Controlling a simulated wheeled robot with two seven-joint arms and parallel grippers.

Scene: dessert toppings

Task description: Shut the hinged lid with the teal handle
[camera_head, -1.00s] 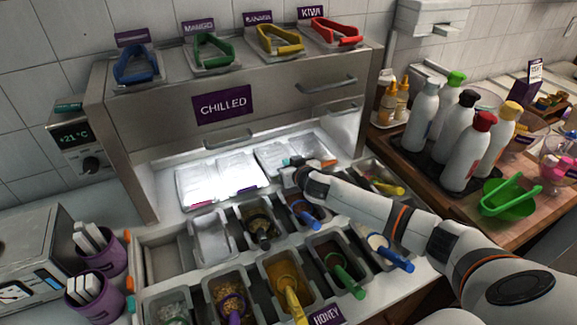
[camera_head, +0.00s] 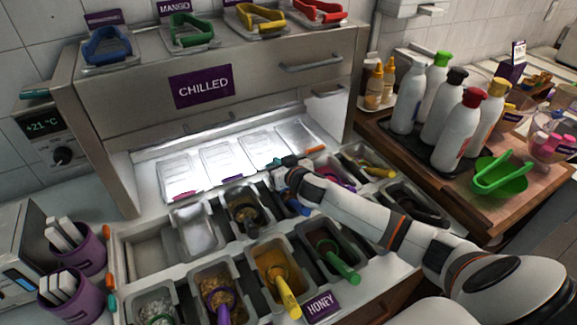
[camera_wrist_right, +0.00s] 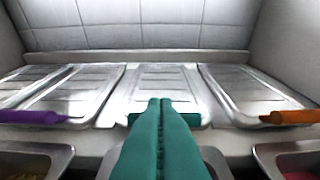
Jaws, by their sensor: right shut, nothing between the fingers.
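The lid with the teal handle is a pale metallic panel (camera_wrist_right: 160,82) in the middle of the wrist view. It lies flat in line with the lids beside it. Its teal handle (camera_wrist_right: 193,120) runs along the near edge, partly hidden behind my fingers. My right gripper (camera_wrist_right: 160,101) has teal fingers pressed together with nothing between them, in front of the handle's middle; I cannot tell whether they touch it. In the head view the right gripper (camera_head: 285,161) is at the near edge of the lid row. My left gripper is not in view.
Neighbouring lids have a purple handle (camera_wrist_right: 30,117) and an orange handle (camera_wrist_right: 288,117). The steel CHILLED cabinet (camera_head: 140,88) overhangs the lids. Topping bins with coloured utensils stand in front, under my right arm. Bottles (camera_head: 455,128) and a green bowl (camera_head: 505,185) stand at right.

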